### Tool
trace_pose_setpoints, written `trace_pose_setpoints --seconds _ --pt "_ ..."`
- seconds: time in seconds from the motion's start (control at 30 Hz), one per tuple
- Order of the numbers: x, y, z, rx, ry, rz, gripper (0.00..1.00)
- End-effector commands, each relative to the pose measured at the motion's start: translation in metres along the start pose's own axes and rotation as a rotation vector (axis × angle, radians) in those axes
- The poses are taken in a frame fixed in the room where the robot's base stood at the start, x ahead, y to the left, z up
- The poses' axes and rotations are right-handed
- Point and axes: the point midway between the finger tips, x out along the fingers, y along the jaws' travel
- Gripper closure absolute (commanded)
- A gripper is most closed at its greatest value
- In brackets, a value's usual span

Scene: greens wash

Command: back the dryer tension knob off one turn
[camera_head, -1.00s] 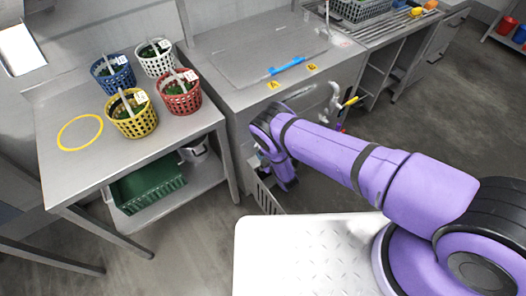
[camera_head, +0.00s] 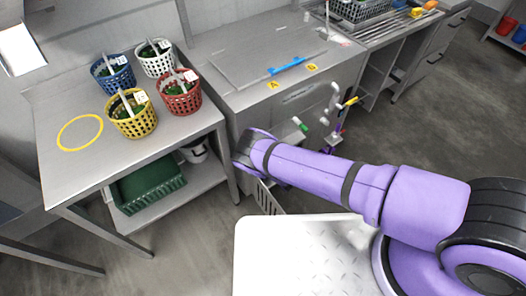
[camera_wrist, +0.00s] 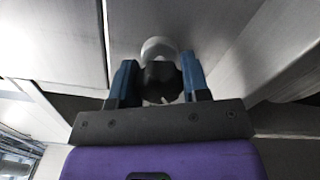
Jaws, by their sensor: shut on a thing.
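In the wrist view, my gripper (camera_wrist: 160,72) has its two blue fingers on either side of a dark knob (camera_wrist: 161,82) and is shut on it. A pale round piece (camera_wrist: 158,47) shows just beyond the knob, against a grey metal surface. I cannot read any mark on the knob that tells its turn. In the head view, my purple arm reaches left to the front of the steel cabinet (camera_head: 315,88). The gripper and knob are hidden there.
A steel table (camera_head: 60,165) at left holds blue, white, yellow and red baskets (camera_head: 180,98); a green crate (camera_head: 148,188) sits on its lower shelf. A blue handle (camera_head: 287,66) lies on the cabinet top.

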Motion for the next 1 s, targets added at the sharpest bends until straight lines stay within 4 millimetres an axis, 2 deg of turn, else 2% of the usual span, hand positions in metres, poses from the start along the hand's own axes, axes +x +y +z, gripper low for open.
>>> trace_pose_setpoints --seconds 0.2,0.5,1.0 --pt "-0.0021 -0.0013 -0.0013 -0.177 0.004 -0.003 0.81" --pt "-0.0021 -0.0012 -0.0007 -0.339 0.002 -0.003 0.81" --pt "-0.002 -0.0014 -0.0003 -0.402 0.002 -0.004 0.81"
